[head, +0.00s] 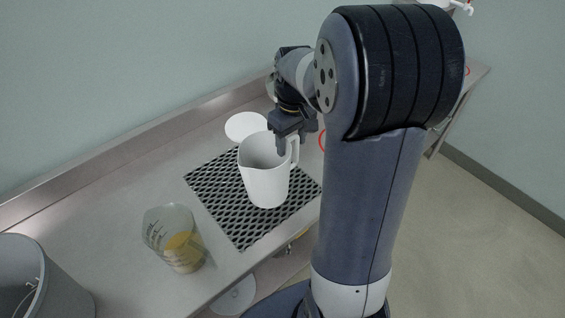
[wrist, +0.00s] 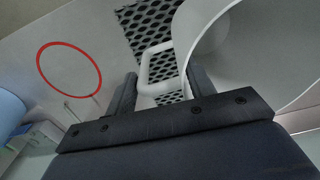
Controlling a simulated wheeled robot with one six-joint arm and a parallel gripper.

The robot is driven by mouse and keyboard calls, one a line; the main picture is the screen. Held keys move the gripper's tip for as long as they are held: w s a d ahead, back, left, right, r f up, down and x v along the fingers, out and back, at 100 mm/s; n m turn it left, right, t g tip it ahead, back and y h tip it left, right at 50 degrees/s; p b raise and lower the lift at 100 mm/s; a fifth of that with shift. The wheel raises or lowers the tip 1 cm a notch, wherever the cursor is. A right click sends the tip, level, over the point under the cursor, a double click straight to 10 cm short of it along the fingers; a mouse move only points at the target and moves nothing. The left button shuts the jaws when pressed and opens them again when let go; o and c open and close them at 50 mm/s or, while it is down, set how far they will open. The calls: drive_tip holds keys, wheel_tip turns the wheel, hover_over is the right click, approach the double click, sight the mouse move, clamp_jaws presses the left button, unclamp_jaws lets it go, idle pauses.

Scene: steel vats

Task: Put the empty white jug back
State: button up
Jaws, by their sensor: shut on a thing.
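The white jug (head: 265,172) is upright over the black perforated mat (head: 213,180) on the steel bench. Its open top faces up and its handle is on the right side. My gripper (head: 290,139) is at the handle, shut on it. In the wrist view the white handle (wrist: 158,68) shows between the two dark fingers of my gripper (wrist: 158,92), with the jug's wall (wrist: 200,25) to the right. I cannot tell whether the jug's base touches the mat. A red ring (wrist: 69,69) is marked on the bench; in the head view my arm partly hides it.
A clear beaker (head: 172,238) with amber liquid stands left of the mat. A grey bucket (head: 40,285) is at the lower left. A white disc (head: 246,125) lies behind the jug. A raised steel edge runs along the wall.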

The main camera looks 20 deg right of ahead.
drive_tip(key=shift+f+p, duration=0.3)
drive_tip(key=shift+f, duration=2.5)
drive_tip(key=o, duration=1.5)
drive_tip(key=shift+f, duration=0.1)
drive_tip(key=shift+c, duration=0.2)
wheel_tip(320, 180, up, 12)
drive_tip(key=shift+r+b, duration=0.15)
drive_tip(key=shift+b, duration=0.25)
